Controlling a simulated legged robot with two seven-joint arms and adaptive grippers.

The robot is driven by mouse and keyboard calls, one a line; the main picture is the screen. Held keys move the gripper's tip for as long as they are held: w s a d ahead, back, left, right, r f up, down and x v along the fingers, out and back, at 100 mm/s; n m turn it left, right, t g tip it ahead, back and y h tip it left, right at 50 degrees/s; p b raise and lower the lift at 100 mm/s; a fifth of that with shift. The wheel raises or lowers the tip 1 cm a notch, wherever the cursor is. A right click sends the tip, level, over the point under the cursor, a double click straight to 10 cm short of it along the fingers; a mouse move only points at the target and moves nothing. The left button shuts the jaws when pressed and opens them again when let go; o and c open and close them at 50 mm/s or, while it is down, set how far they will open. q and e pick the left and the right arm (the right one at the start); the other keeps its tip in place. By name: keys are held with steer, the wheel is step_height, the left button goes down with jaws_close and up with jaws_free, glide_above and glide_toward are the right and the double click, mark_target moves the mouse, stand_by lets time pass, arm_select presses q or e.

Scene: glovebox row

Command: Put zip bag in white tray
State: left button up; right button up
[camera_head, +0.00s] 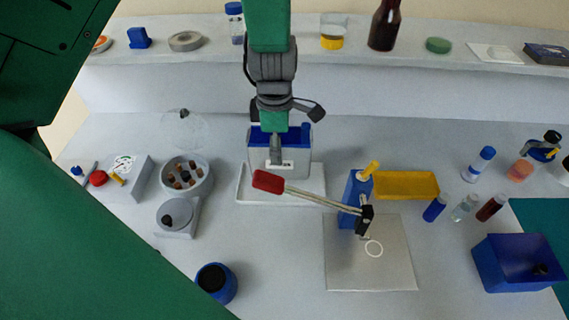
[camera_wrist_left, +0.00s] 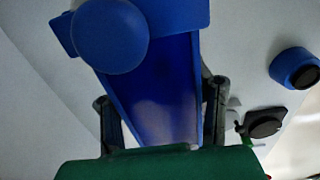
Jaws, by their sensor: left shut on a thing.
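The zip bag (camera_head: 300,158) has a greyish body, a blue top band and a small white label. It is upright over the white tray (camera_head: 246,198), with its lower edge inside the tray's outline; I cannot tell whether it touches the tray floor. My left gripper (camera_head: 276,150) comes down from above and is shut on the bag. In the left wrist view my gripper's fingers (camera_wrist_left: 162,110) stand on both sides of the blue bag (camera_wrist_left: 155,85), whose round blue knob is close to the camera. My right gripper is not in view.
A red-handled lever on a blue stand (camera_head: 354,195) reaches across the tray's front right. A grey plate (camera_head: 370,275), yellow tray (camera_head: 405,185) and blue bin (camera_head: 515,275) lie right. A round dish (camera_head: 188,180), scale (camera_head: 175,218) and blue jar (camera_head: 216,284) are left. A shelf runs behind.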

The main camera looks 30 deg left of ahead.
arm_select(q)
steer(key=shift+w+a+f, duration=0.15)
steer(key=shift+a+f, duration=0.05)
steer(key=shift+f, duration=0.35)
steer(key=shift+w+a+f, duration=0.1)
steer(key=shift+a+f, duration=0.1)
steer(key=shift+f, duration=0.35)
steer(key=f, duration=0.2)
steer(key=shift+s+d+f, duration=0.15)
steer(key=shift+d+f, duration=0.2)
steer(key=shift+f, duration=0.05)
steer(key=shift+d+f, duration=0.25)
steer(key=shift+d, duration=0.15)
steer(key=o, duration=1.1)
steer(key=shift+a, duration=0.15)
steer(key=shift+o, duration=0.8)
steer(key=shift+a+f, duration=0.15)
steer(key=shift+a, duration=0.35)
step_height(320, 180, up, 12)
steer(key=shift+d+r, duration=0.15)
steer(key=shift+r, duration=0.05)
steer(key=shift+d, duration=0.3)
